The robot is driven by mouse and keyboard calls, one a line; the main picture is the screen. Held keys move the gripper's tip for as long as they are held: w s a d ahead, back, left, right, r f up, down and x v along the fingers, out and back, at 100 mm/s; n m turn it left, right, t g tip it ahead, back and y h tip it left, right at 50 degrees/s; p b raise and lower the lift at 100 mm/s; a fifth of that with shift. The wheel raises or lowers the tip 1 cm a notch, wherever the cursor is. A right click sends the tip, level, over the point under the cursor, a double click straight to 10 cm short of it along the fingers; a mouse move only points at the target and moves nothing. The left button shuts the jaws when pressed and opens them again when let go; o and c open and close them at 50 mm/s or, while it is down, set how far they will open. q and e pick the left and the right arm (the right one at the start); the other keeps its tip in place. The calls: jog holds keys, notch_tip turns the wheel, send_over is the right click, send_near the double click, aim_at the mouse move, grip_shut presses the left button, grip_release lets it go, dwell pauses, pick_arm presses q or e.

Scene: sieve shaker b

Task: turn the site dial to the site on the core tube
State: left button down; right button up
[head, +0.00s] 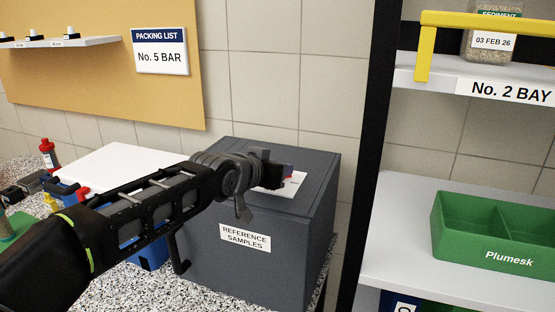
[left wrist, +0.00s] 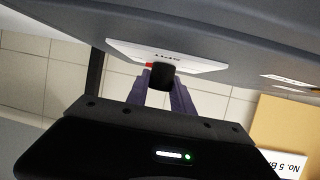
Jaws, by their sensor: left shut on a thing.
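The site dial's black knob (left wrist: 161,76) stands on a white plate (left wrist: 195,65) with a red mark beside it and small lettering that I cannot read. The white plate (head: 292,186) lies on the top of the dark grey box in the head view, partly covered by my arm. My left gripper (head: 284,172) is at the plate, its purple fingers shut on the knob in the left wrist view. The gripper hides the knob in the head view. I cannot make out a core tube. My right gripper is not in view.
The grey box (head: 210,240) is labelled "REFERENCE SAMPLES". A "No. 5 BAR" sign (head: 160,52) hangs behind. At right, the shelf unit (head: 375,130) holds a sediment jar (head: 487,55) and a green "Plumesk" bin (head: 470,245). A red-capped item (head: 47,150) stands at left.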

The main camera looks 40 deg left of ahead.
pick_arm(q)
jog(key=shift+d+m+h, duration=0.15)
jog(key=shift+m+h, duration=0.25)
jog(key=shift+h, duration=0.1)
jog(key=shift+f+m+h+b, duration=0.15)
jog(key=shift+m+h+b, duration=0.35)
jog(key=shift+h+b, duration=0.25)
jog(key=m+h+b, duration=0.2)
jog(key=b, duration=0.2)
jog(key=shift+f+m+h, duration=0.1)
jog(key=shift+m+h, duration=0.2)
jog(key=shift+h, duration=0.05)
jog(key=shift+m+h, duration=0.4)
jog(key=shift+r+m+g+h, duration=0.3)
jog(key=shift+m+g+h, duration=0.1)
jog(key=shift+m+h, duration=0.35)
jog(key=shift+m+g+h, duration=0.3)
jog(key=shift+m+h, duration=0.25)
jog(key=shift+h, duration=0.1)
jog(key=c, duration=1.1)
grip_release()
